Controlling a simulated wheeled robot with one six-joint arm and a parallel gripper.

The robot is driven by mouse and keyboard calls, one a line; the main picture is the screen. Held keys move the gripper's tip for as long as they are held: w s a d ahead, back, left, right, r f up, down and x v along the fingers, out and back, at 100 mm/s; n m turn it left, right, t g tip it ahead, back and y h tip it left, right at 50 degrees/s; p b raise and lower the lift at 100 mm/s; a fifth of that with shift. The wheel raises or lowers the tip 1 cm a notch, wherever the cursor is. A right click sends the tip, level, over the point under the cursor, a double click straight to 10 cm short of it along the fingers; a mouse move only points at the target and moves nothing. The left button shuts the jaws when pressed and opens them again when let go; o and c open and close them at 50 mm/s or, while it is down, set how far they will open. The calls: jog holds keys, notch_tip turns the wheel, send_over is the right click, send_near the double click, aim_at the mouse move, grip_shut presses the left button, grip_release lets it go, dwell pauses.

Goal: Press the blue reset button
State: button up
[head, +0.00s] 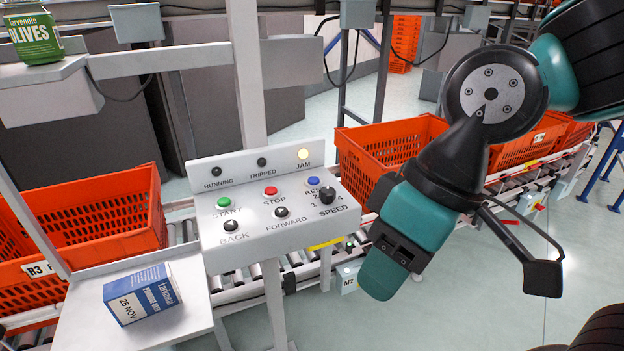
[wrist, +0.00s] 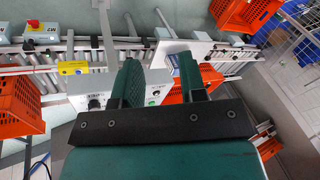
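The blue reset button (head: 313,181) is at the upper right of a white control panel (head: 228,250), behind the black speed knob (head: 327,195). Its label is partly hidden by the knob. My gripper (head: 384,276) hangs to the right of the panel, apart from the button. In the wrist view my gripper (wrist: 159,62) has its two green fingers spread with a gap between them, holding nothing. The panel (wrist: 77,87) shows behind and between the fingers there; I cannot make out the blue button in that view.
The panel also has a green start button (head: 223,202), a red stop button (head: 270,191) and black back and forward buttons. The yellow jam lamp (head: 303,154) is lit. Orange totes (head: 85,225) stand on the roller conveyor. A blue box (head: 143,293) lies on the shelf at left.

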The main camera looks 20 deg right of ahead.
dwell(0.3)
grip_shut()
dwell(1.6)
